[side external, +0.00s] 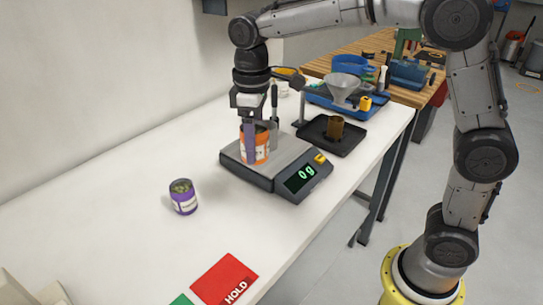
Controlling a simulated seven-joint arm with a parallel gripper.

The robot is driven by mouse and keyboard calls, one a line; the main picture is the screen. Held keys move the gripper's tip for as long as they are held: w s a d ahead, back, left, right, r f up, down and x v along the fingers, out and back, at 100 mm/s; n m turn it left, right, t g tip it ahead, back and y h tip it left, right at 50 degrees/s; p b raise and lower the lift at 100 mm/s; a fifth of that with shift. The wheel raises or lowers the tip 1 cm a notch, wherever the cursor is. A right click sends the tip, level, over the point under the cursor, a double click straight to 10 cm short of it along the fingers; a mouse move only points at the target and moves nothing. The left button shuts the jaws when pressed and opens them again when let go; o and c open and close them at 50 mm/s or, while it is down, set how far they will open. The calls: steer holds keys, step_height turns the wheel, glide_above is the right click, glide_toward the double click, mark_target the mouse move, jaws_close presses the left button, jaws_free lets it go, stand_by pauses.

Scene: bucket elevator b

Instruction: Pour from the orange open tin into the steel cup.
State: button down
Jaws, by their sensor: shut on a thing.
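The orange open tin (262,154), with a white label, is upright at the scale in the side external view. I cannot tell whether the tin's base touches the scale plate. I cannot clearly make out the steel cup. A small grey shape shows just behind the tin and fingers, but it is too hidden to name.
The scale (231,161) reads 0 g. A purple tin (183,197) with greenish contents stands left of it. A red HOLD mat (225,279) lies in front.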

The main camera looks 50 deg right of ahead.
steer(key=w+d+m, duration=0.2)
steer(key=w+m, duration=1)
steer(key=w, duration=0.1)
steer(key=w+d+f+m, duration=0.1)
steer(key=w+f, duration=0.1)
steer(key=f, duration=0.1)
steer(key=w+d+f+m, duration=0.1)
steer(key=w+d+f, duration=0.1)
steer(key=f, duration=0.1)
steer(key=w+d+f, duration=0.2)
steer(key=f, duration=0.1)
steer(key=shift+d+m, duration=0.15)
steer(key=shift+m, duration=0.25)
steer(key=shift+d+r, duration=0.1)
steer(key=shift+s+d+r+t+y, duration=0.2)
steer(key=shift+s+d+t+y, duration=0.15)
steer(key=shift+t+y, duration=0.25)
steer(key=shift+s+d+r, duration=0.1)
steer(key=shift+s+d, duration=0.05)
steer(key=shift+s+d+r+t+y, duration=0.2)
steer(key=shift+s+d+t+y, duration=0.1)
steer(key=shift+t+y, duration=0.4)
